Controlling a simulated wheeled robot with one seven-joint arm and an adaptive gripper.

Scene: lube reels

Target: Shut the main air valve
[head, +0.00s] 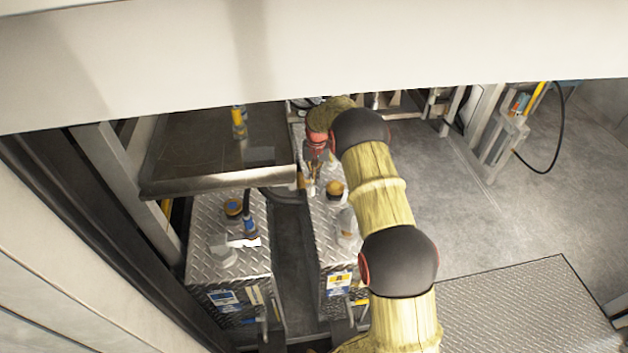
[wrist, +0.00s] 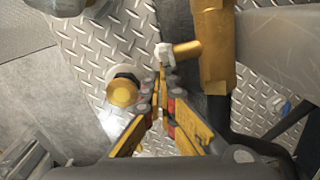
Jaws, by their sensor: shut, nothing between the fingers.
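A short yellow handle with a pale metal end (wrist: 183,50) shows in the wrist view just beyond my fingertips; it looks like the air valve's lever, though I cannot be sure. My gripper (wrist: 160,78) is shut and empty, its fingertips close together at the pale end of that handle. I cannot tell whether they touch it. In the head view my gripper (head: 312,188) is small, above the right treadplate tank, and the handle is hard to make out there.
A round yellow cap (wrist: 123,91) sits left of my fingertips; it also shows in the head view (head: 334,189). A thick yellow vertical pipe (wrist: 213,45) stands close on the right. A metal tray (head: 220,150) lies left of my arm. Open floor (head: 450,200) lies to the right.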

